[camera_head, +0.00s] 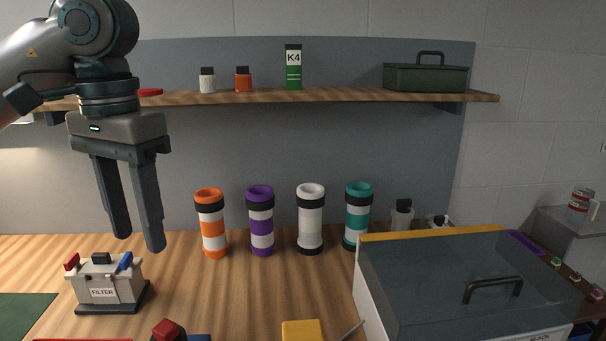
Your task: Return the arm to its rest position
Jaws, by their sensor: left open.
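My left gripper (138,242) hangs with its fingers pointing down at the left of the head view. It is open, and nothing shows between its two dark fingers. Its arm comes in from the upper left, in front of the shelf's left end. My right gripper is not in view.
Orange (211,222), purple (261,221), white (311,220) and teal (357,214) tubes stand upright along the back of the wooden table (240,295). A lidded clear-topped box (450,275) fills the right. A wooden shelf (340,96) holds bottles and a green toolbox (425,78).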

